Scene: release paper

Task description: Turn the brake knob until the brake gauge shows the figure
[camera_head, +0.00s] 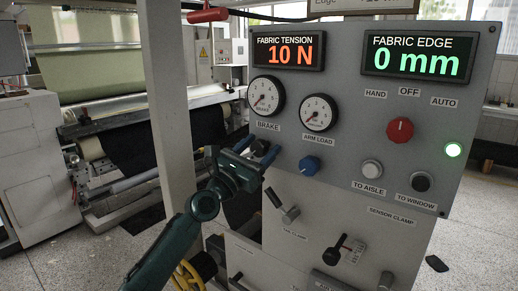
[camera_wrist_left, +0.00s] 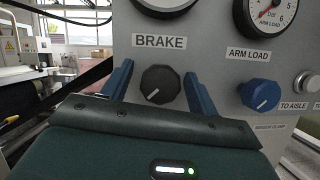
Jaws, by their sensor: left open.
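The black brake knob (camera_head: 260,147) sits under the BRAKE label on the grey panel, and shows clearly in the left wrist view (camera_wrist_left: 160,85) with its pale mark toward the lower left. My left gripper (camera_head: 256,151) is open, its blue fingers on either side of the knob, with a visible gap on each side in the left wrist view (camera_wrist_left: 158,82). The brake gauge (camera_head: 264,96) is a white dial above the knob; its needle is too small to read surely. In the wrist view only its lower rim (camera_wrist_left: 165,8) shows. My right gripper is out of view.
A blue knob (camera_head: 312,165) under the ARM LOAD gauge (camera_head: 319,113) is close to the right. The tension display (camera_head: 288,51) reads 10 N and the edge display (camera_head: 417,56) 0 mm. A red selector (camera_head: 400,130) is farther right. Lever clamps (camera_head: 284,208) stick out below.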

